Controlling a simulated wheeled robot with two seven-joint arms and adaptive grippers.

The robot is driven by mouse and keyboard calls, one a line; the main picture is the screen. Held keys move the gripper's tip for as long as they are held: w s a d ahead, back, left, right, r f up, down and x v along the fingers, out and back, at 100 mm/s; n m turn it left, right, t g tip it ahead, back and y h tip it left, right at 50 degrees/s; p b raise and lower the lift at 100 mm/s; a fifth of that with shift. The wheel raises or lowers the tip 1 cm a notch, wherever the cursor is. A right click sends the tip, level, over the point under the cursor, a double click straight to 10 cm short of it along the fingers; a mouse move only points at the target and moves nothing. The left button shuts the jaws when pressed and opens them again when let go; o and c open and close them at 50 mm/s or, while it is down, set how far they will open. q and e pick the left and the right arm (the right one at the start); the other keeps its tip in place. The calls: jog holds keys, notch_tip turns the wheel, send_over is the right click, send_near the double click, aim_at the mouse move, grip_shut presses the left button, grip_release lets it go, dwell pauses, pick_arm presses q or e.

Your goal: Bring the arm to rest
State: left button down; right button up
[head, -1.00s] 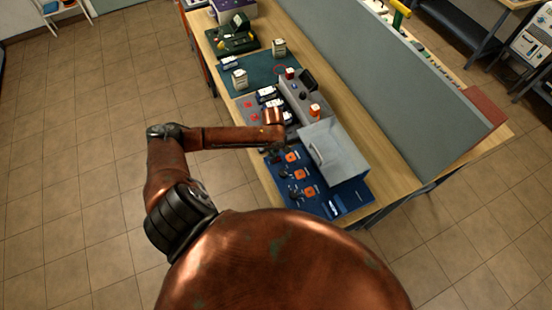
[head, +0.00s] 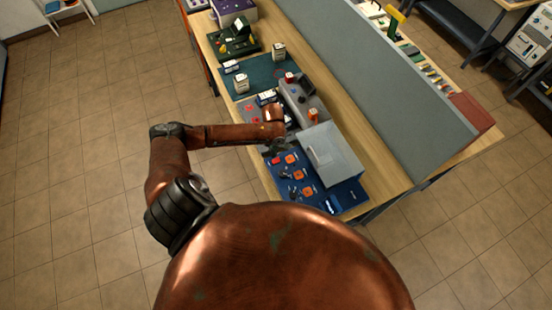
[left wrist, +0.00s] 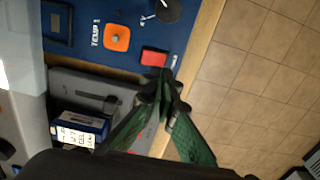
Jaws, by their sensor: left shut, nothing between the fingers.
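My left arm (head: 235,135), copper coloured, reaches in from the left with its forearm over the near long edge of the workbench. My left gripper (head: 276,151) is small and dark in the head view, above the bench edge by the blue mat. In the left wrist view the green-padded fingers of the left gripper (left wrist: 160,84) meet at their tips, shut and empty. The tips appear over the mat's edge beside a red block (left wrist: 154,57); I cannot tell the height. My right gripper is not in view.
The workbench (head: 385,165) carries a blue mat (head: 345,199) with orange parts (head: 298,174), a pale box (head: 330,152), a grey tray (left wrist: 75,86) and a blue-white battery (left wrist: 80,130). A grey partition (head: 365,85) runs along it. Tiled floor (head: 75,190) left of it is clear.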

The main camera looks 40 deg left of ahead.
pick_arm(q)
jog(key=shift+r+p, duration=0.45)
jog(key=shift+r, duration=0.1)
jog(key=shift+f, duration=0.1)
